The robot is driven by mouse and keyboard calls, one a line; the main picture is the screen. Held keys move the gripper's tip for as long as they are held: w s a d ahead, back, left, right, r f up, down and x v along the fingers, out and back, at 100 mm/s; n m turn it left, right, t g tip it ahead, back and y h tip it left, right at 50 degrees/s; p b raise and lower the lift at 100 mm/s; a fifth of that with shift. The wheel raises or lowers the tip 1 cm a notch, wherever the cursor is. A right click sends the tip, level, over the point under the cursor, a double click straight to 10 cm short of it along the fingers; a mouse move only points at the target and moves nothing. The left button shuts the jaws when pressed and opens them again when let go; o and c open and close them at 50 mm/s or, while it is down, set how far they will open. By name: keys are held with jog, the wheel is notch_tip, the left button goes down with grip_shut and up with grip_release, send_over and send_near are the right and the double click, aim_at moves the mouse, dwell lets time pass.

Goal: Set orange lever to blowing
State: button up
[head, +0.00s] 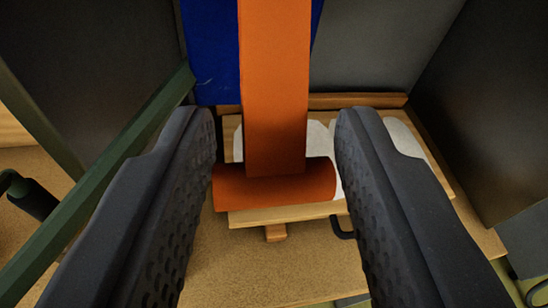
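The orange lever (276,90) hangs down from the top middle of the head view and ends in a wider orange crossbar (275,186). A blue panel (212,55) is behind it. My gripper (276,145) is open, with one dark textured finger on each side of the lever's lower end. The crossbar spans most of the gap between the fingers. Its ends appear close to both fingers, and I cannot tell whether they touch. The lever's upper end is out of view, and no marking for blowing shows.
Behind the crossbar is a wooden board (285,215) with pale rounded pieces on it. A green bar (115,175) runs diagonally at the left. Dark panels stand at the upper left and right (490,110). A brown surface (270,275) lies below.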

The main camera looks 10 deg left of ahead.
jog(key=b+v, duration=0.1)
jog(key=v, duration=0.9)
jog(key=shift+s, duration=0.25)
jog(key=shift+d+r, duration=0.1)
jog(key=shift+r, duration=0.05)
